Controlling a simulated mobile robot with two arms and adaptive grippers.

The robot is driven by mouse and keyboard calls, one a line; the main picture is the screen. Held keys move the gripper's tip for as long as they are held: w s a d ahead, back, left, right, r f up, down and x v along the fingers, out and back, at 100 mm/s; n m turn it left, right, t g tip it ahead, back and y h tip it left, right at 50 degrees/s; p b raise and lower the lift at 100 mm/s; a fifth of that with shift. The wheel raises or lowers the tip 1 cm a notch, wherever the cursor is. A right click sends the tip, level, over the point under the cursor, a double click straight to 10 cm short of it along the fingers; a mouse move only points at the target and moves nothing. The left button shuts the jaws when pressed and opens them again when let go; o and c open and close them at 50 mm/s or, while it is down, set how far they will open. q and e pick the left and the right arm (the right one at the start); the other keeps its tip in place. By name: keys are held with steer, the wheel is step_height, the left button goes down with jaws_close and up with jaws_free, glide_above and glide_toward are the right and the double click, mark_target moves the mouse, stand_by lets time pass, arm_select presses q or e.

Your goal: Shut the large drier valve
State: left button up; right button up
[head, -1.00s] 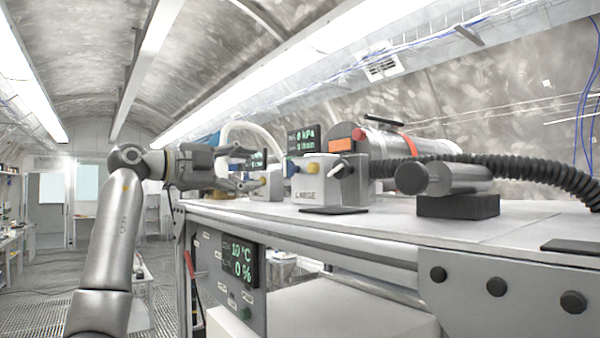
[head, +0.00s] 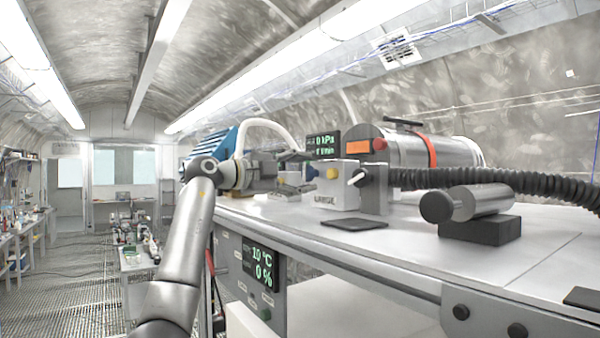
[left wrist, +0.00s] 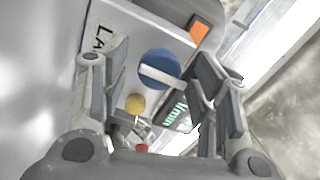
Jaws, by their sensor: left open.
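The large drier is a white box (head: 337,188) marked LARGE on the bench. A blue round knob with a white lever (left wrist: 158,70), beside its lettering, shows in the left wrist view; part of the blue knob (head: 311,173) shows at the box's left side in the head view. My left gripper (head: 308,171) is open beside that side of the box. In the left wrist view the knob and lever lie between the two fingers (left wrist: 160,62), with no clear contact. My right gripper is out of view.
A dark flat pad (head: 354,224) lies before the box. A display panel (head: 258,264) hangs below the bench edge.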

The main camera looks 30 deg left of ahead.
arm_select(q)
steer(key=shift+w+d, duration=0.1)
steer(key=c, duration=1)
steer(key=shift+c, duration=0.2)
